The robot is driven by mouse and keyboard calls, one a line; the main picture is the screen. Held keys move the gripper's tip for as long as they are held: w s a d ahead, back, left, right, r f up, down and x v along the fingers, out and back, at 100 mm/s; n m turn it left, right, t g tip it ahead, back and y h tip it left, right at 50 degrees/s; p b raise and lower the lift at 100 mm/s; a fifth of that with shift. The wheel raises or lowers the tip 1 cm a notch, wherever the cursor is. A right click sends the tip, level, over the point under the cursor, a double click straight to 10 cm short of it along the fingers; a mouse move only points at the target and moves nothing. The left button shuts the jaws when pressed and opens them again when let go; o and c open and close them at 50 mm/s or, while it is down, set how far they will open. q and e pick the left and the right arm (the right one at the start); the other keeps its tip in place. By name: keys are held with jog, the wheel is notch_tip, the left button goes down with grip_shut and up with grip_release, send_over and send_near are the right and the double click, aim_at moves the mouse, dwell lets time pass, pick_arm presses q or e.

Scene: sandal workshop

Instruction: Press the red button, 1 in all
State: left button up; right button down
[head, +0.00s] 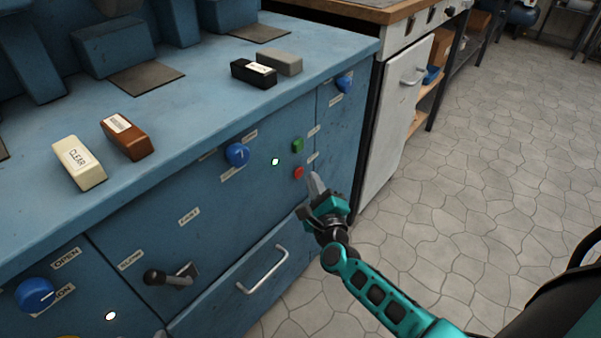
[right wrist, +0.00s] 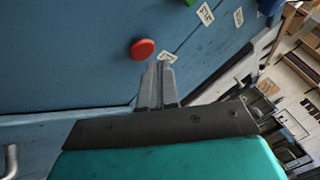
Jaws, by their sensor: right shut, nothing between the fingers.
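The red button (head: 298,173) is a small round knob on the front of the blue cabinet (head: 225,200), below a green button (head: 297,145). In the right wrist view the red button (right wrist: 143,48) stands out from the blue panel, just beyond and slightly left of the fingertips. My right gripper (head: 316,184) is shut and empty, its fingers pointing at the panel just right of and below the red button. In the right wrist view its closed fingers (right wrist: 158,72) appear apart from the button. My left gripper is not in view.
A drawer handle (head: 262,270) and a black lever (head: 168,276) stick out lower on the cabinet front. Blue knobs (head: 237,154) sit on the panel. Several labelled blocks, one cream (head: 79,163), lie on top. The tiled floor (head: 470,170) at right is mostly open.

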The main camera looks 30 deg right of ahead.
jog(key=shift+w, duration=0.15)
jog(key=shift+w+a, duration=0.15)
jog(key=shift+w, duration=0.1)
jog(key=shift+w+a+b, duration=0.15)
jog(key=shift+w+b, duration=0.15)
jog(key=shift+w, duration=0.1)
dwell(0.9)
jog(key=shift+s, duration=0.1)
jog(key=shift+s+d, duration=0.3)
jog(key=shift+s, duration=0.4)
jog(key=shift+s, duration=0.1)
jog(key=s, duration=0.1)
jog(key=s+d, duration=0.1)
jog(key=s, duration=0.1)
jog(key=s+d+p, duration=0.1)
jog(key=shift+s, duration=0.2)
